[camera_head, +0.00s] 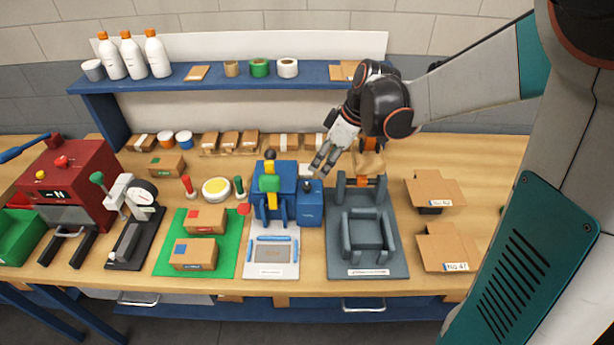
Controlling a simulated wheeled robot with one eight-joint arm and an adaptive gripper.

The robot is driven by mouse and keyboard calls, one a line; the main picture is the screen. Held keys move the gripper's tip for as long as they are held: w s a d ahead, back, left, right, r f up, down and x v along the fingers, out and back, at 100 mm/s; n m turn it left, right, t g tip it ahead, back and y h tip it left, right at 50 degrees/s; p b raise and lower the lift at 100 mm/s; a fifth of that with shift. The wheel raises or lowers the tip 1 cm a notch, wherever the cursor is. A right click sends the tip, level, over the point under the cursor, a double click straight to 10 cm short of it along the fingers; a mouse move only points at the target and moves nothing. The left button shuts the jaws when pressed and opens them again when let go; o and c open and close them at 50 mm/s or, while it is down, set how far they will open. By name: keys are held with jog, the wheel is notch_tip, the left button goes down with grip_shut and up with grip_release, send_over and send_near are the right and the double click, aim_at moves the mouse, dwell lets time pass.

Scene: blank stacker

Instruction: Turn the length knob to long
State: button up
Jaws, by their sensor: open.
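A small blue box (311,209) stands against the right side of a blue machine (272,190) with yellow and green parts. A dark knob (307,186) sits on top of this box and looks like the length knob. Its pointer and any marks are too small to read. My gripper (320,166) reaches in from the upper right, fingers pointing down and left. It is open and empty, just above and to the right of the knob. I see no clear contact between them.
A grey fixture (367,262) stands right of the blue box, with flat cartons (440,247) beyond it. A green mat (222,261) with boxes lies left. A red machine (85,175) is at far left. A blue shelf (220,76) with bottles and rolls runs behind.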

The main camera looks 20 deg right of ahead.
aim_at(307, 186)
jog(key=b+x, duration=0.2)
jog(key=x, duration=0.8)
jog(key=shift+w+f, duration=0.1)
jog(key=shift+f, duration=0.2)
jog(key=shift+c, duration=0.3)
grip_shut()
